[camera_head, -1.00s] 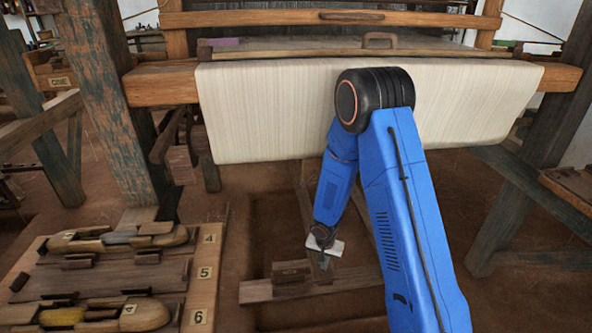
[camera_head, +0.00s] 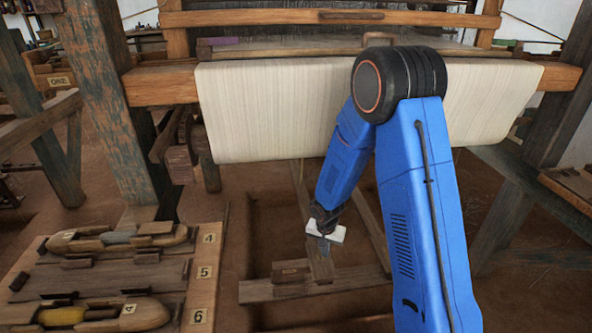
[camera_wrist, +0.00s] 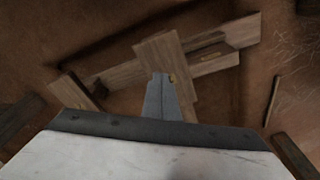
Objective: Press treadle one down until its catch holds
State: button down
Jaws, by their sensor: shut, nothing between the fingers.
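The treadles are long wooden bars in the pit under the loom. One treadle (camera_head: 319,267) runs from below the cloth to a cross plank (camera_head: 345,284), and another (camera_head: 372,226) lies to its right. I cannot read which is treadle one. My gripper (camera_head: 325,252) points down over the left bar's near part. In the wrist view my gripper (camera_wrist: 160,77) is shut and empty, its tips over a wooden treadle end (camera_wrist: 160,52) with a small brass-coloured piece beside them. Whether they touch the wood I cannot tell. I cannot make out the catch.
A wooden block (camera_head: 291,270) sits left of the treadle. A cloth-covered beam (camera_head: 265,110) spans above the pit. A board with shuttles and numbered places (camera_head: 205,272) stands at left. A dark loom post and brace (camera_head: 520,195) stand at right.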

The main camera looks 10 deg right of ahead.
notch_tip(320, 180, up, 6)
jog(key=n+g, duration=0.2)
jog(key=n, duration=2.2)
send_over(328, 276)
jog(key=shift+w+y, duration=0.1)
jog(key=shift+y, duration=0.3)
jog(key=shift+f, duration=0.1)
notch_tip(328, 276, down, 14)
jog(key=shift+r, duration=0.25)
jog(key=shift+f, duration=0.15)
